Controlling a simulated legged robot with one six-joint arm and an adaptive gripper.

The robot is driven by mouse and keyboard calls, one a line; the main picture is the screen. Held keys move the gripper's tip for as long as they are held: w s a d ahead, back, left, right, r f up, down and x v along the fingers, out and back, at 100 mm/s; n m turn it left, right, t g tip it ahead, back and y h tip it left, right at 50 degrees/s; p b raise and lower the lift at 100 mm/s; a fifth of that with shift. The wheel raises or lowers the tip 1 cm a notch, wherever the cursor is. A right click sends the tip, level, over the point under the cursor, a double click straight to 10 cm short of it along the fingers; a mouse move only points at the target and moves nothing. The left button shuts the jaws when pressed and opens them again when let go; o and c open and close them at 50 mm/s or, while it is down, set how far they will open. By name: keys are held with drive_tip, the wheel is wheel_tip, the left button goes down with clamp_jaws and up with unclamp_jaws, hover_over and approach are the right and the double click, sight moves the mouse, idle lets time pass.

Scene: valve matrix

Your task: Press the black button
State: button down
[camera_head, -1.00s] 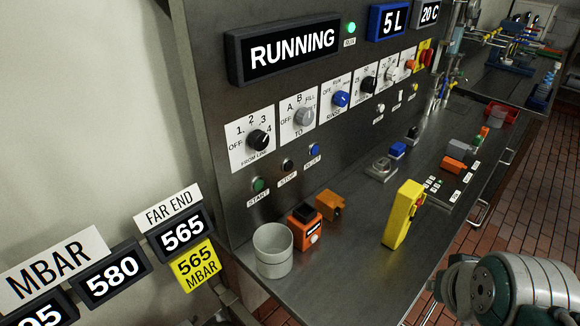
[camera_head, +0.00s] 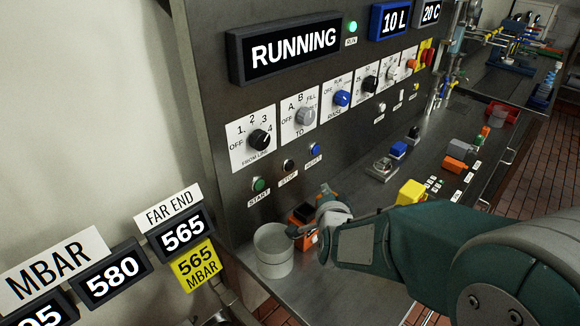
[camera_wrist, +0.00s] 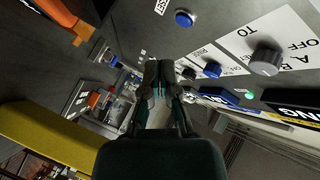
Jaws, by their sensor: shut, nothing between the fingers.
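The round black button (camera_head: 289,165), labelled STOP, is on the grey panel between the green START button (camera_head: 259,184) and the blue RESET button (camera_head: 314,149). My gripper (camera_head: 329,190) is in front of the panel, low and right of the black button and apart from it in the picture. My arm hides part of it. In the wrist view my gripper (camera_wrist: 158,68) has its fingers together and empty, pointing along the panel. The blue button shows there (camera_wrist: 183,18); I cannot make out the black button in that view.
An orange box with a dark top (camera_head: 304,212) and a grey cup (camera_head: 273,250) stand on the bench below the buttons, close to my gripper. A yellow block (camera_head: 411,192) is partly behind my arm. Knobs, such as the grey one (camera_head: 306,117), project from the panel above.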

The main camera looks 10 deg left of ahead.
sight(294, 166)
idle(0.3)
drive_tip(key=shift+w+a, duration=0.75)
drive_tip(key=shift+a, duration=0.5)
drive_tip(key=shift+w+a, duration=0.75)
drive_tip(key=shift+a, duration=0.55)
drive_tip(key=shift+w+a, duration=0.75)
drive_tip(key=shift+a, duration=0.5)
drive_tip(key=shift+w+a+r, duration=0.15)
drive_tip(key=shift+a, duration=0.15)
drive_tip(key=shift+w+a, duration=0.25)
drive_tip(key=shift+a, duration=0.1)
drive_tip(key=shift+d, duration=0.1)
drive_tip(key=shift+s+d, duration=0.45)
drive_tip(key=shift+d, duration=0.2)
drive_tip(key=shift+s+d, duration=0.45)
drive_tip(key=shift+d, duration=0.25)
drive_tip(key=shift+s+d, duration=0.4)
drive_tip(key=shift+d, duration=0.35)
drive_tip(key=shift+s+d, duration=0.45)
drive_tip(key=shift+d, duration=0.25)
